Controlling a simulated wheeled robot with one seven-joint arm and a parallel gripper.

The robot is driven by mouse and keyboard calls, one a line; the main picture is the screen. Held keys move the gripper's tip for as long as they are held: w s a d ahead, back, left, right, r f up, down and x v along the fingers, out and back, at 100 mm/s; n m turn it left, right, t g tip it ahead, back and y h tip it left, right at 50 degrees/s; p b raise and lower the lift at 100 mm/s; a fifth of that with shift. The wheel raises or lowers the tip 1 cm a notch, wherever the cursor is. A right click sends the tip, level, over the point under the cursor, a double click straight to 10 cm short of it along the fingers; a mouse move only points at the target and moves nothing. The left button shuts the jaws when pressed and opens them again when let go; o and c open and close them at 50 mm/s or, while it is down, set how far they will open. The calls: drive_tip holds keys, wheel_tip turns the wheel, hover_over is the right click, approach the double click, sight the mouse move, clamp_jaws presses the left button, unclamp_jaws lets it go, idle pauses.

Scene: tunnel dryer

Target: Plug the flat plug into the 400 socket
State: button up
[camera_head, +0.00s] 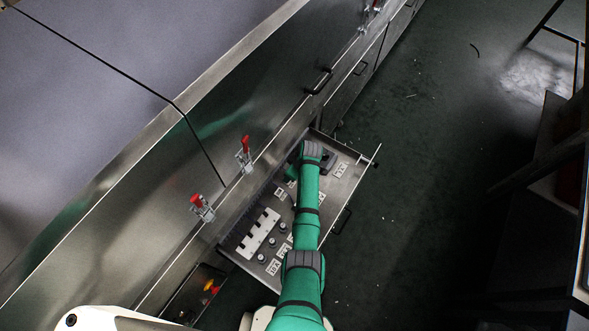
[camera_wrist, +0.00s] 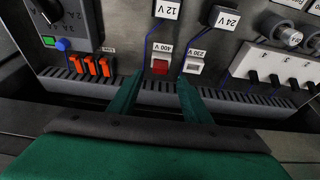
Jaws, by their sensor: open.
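The 400 V socket (camera_wrist: 160,66) is a white block with a red face and a "400 V" label in the wrist view. To its right is a similar block labelled 230 V (camera_wrist: 194,64) with a pale face. My gripper (camera_wrist: 157,97) is open, its two green fingers apart below these blocks, with nothing visible between them. I cannot make out a flat plug in either view. In the head view my arm reaches over the open drawer panel (camera_head: 336,187), and the fingertips cannot be made out.
Orange pieces (camera_wrist: 90,65) stand in a row at the left of the wrist view. Dark boxes labelled 12 V (camera_wrist: 167,9) and 24 V (camera_wrist: 225,20) sit beyond the sockets, with thin blue wires. A white strip (camera_wrist: 275,65) is at right. A slotted grey duct (camera_wrist: 230,95) runs across.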

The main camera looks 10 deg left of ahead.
drive_tip(key=v, duration=0.6)
idle(0.5)
